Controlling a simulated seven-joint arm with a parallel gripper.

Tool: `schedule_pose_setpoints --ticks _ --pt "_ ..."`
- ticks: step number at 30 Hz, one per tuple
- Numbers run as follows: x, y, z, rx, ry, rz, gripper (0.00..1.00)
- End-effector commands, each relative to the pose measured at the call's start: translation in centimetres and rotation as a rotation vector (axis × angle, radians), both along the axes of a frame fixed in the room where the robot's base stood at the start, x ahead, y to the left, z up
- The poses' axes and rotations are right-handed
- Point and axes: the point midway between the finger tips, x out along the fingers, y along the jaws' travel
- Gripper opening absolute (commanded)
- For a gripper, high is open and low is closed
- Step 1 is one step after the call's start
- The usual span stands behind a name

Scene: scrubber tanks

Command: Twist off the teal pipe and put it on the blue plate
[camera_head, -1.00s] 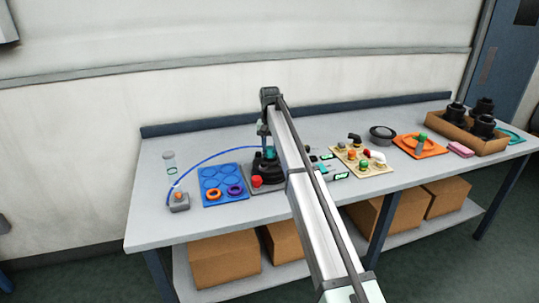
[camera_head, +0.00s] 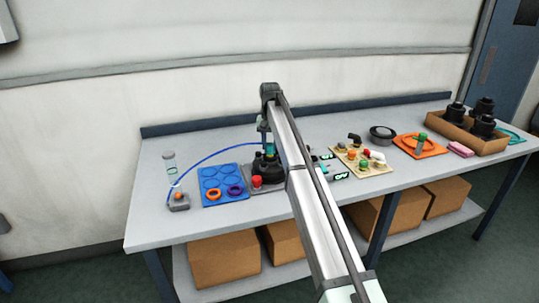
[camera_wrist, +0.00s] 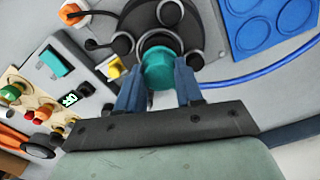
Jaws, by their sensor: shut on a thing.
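The teal pipe (camera_wrist: 158,70) is between the two blue fingers of my gripper (camera_wrist: 160,84) in the wrist view, and the gripper is shut on it. In the head view the teal pipe (camera_head: 270,149) shows small under my gripper, just above the black tank assembly (camera_head: 266,171). I cannot tell whether the pipe is still seated on the tank. The blue plate (camera_head: 208,182) lies flat to the left of the tank, with round marks. Its corner also shows at the top right in the wrist view (camera_wrist: 265,32).
An orange ring (camera_head: 213,194) and a purple ring (camera_head: 235,190) sit on the blue plate's front part; its back circles are bare. A valve board (camera_head: 362,160) stands right of the tank.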

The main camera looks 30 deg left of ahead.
Motion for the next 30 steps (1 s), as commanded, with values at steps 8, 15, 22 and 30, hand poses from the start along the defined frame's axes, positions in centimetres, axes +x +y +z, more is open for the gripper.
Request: schedule_pose_setpoints --ticks 8,15,22,30 --pt "0.0 0.0 0.4 0.0 0.0 0.0 0.0" --pt "0.0 0.0 0.4 0.0 0.0 0.0 0.0" --pt "0.0 0.0 0.7 0.0 0.0 0.0 0.0" --pt "0.0 0.0 1.8 0.0 0.0 0.0 0.0"
